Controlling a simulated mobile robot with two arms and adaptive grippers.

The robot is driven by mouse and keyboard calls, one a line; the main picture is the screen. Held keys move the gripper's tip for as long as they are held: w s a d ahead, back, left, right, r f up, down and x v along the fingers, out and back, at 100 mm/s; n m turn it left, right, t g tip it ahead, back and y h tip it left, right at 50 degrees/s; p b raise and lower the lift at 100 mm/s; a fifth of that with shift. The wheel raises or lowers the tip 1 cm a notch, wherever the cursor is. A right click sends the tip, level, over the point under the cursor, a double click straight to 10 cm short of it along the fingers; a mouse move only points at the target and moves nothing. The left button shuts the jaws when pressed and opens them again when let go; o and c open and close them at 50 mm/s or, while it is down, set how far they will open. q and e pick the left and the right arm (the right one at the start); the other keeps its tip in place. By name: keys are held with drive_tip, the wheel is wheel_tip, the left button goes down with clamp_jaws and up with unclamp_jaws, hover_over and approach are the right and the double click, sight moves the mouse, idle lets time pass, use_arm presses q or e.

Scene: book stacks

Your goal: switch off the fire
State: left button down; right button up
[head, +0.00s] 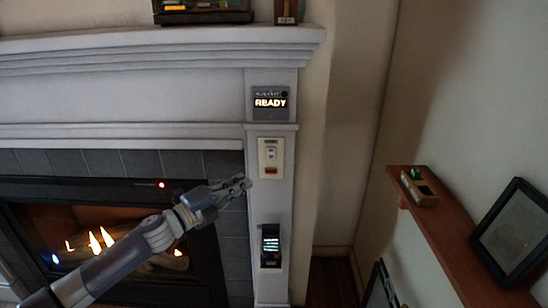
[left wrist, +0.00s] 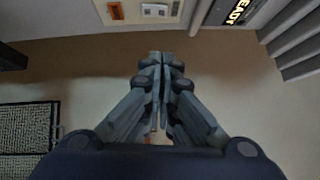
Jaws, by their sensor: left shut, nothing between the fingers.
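A fire (head: 105,238) burns with orange flames behind the fireplace glass at the lower left of the head view. A white switch plate (head: 271,150) with a small switch and an orange-red part is on the white pillar right of the fireplace. It also shows at the top edge of the left wrist view (left wrist: 155,10), partly cut off. My left gripper (head: 245,184) is shut and empty, just left of and slightly below the plate. In the left wrist view its fingertips (left wrist: 162,58) are together, apart from the plate. My right gripper is not in view.
A panel reading "READY" (head: 270,103) is above the switch plate, and a dark device with a lit screen (head: 270,245) is below it. A mantel (head: 160,45) juts out above. A wooden shelf (head: 450,230) with a dark frame (head: 512,232) stands at the right.

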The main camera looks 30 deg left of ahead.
sight(268, 158)
use_arm(q)
drive_tip(key=shift+w+a+p+x, duration=0.1)
drive_tip(key=shift+a+p+x, duration=0.35)
drive_tip(key=shift+x, duration=1.7)
drive_tip(key=shift+w+a+p+x, duration=0.15)
drive_tip(key=shift+a+p+x, duration=0.3)
drive_tip(key=shift+x, duration=1.65)
drive_tip(key=shift+w+a+p+x, duration=0.1)
drive_tip(key=shift+a+p+x, duration=0.35)
drive_tip(key=shift+x, duration=1.7)
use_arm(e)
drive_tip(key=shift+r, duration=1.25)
use_arm(q)
drive_tip(key=shift+a, duration=0.1)
drive_tip(key=shift+r, duration=0.1)
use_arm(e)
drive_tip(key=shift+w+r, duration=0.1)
